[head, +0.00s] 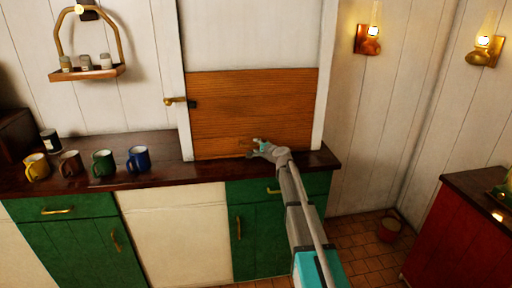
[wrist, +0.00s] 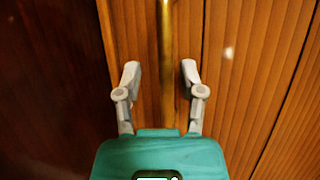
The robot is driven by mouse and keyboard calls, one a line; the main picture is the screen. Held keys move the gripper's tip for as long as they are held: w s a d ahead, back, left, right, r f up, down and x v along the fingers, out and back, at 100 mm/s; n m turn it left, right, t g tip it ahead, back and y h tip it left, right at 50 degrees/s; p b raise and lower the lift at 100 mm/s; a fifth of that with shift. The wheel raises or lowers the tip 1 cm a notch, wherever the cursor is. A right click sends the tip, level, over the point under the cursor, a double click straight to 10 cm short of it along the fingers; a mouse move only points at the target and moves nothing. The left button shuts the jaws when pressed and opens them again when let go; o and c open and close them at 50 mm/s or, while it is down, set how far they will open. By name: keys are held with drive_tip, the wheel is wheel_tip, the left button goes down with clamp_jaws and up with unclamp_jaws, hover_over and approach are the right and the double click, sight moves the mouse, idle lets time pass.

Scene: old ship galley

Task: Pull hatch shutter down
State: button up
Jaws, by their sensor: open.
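The hatch shutter (head: 250,100) is a brown wooden panel in a white frame, with its lower edge at or close to the dark counter in the head view. Its slatted wood fills the right of the wrist view (wrist: 250,60). A brass bar (wrist: 166,45) runs along the wood there, and its near end lies between my fingers. My gripper (head: 256,147) is at the low middle of the shutter. In the wrist view my gripper (wrist: 160,75) is open, one finger on each side of the bar. I cannot tell whether either finger touches it.
A brass latch (head: 178,100) sits on the left frame post. Several mugs, among them a blue mug (head: 138,159), stand on the counter (head: 165,150) at left. Green cupboards (head: 65,235) are below.

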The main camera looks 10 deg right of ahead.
drive_tip(key=shift+s+a+r+n+g+p, duration=0.3)
drive_tip(key=shift+s+p, duration=0.1)
drive_tip(key=shift+p, duration=0.15)
drive_tip(key=s+a+n+g+p, duration=0.1)
drive_tip(key=s, duration=0.1)
drive_tip(key=s+a+n+g+p, duration=0.1)
drive_tip(key=s, duration=0.1)
drive_tip(key=s+a+n+p, duration=0.1)
drive_tip(key=s, duration=0.1)
drive_tip(key=shift+s+a+f+n+g+y, duration=0.2)
drive_tip(key=shift+s+a+n+g+y, duration=0.1)
drive_tip(key=shift+s+n+g+y, duration=0.1)
drive_tip(key=s+d+f+n+g+h+p, duration=0.1)
drive_tip(key=s+n+g, duration=0.4)
drive_tip(key=s, duration=1.4)
drive_tip(key=s+d+f+n+g+h+p, duration=0.2)
drive_tip(key=s+n+g+h+p, duration=0.2)
drive_tip(key=s, duration=1.5)
drive_tip(key=shift+d+f+n+g+h+p, duration=0.25)
drive_tip(key=shift+f+n+g+h+p, duration=0.15)
drive_tip(key=shift+g+h+p, duration=0.75)
